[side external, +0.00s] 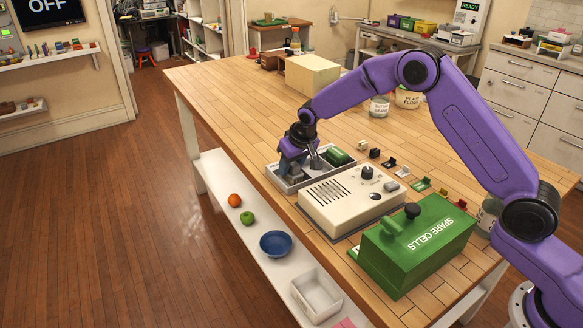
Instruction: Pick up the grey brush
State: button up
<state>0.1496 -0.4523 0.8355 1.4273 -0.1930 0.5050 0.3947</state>
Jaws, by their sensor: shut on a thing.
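My purple arm reaches over the wooden bench, and my gripper (294,168) is down at the left part of a grey tray (287,187). It is shut on a small grey thing (295,175), which appears to be the grey brush. The fingers hide much of it, and I cannot tell whether it touches the tray floor. A green block (336,156) lies in the right part of the same tray.
A cream box with a dial (335,199) stands just in front of the tray. A green SPARE CELLS box (415,248) is nearer. Several small coloured pieces lie right of the tray. A pale block (312,75) and cans stand farther back. The bench's left middle is clear.

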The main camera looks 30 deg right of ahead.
jog(key=shift+r, duration=0.45)
jog(key=s+d+r, duration=0.2)
jog(key=s+r, duration=0.9)
jog(key=s, duration=0.2)
jog(key=shift+s+d+r, duration=0.3)
jog(key=shift+s, duration=0.1)
jog(key=shift+o, duration=1.1)
jog(key=shift+c, duration=0.5)
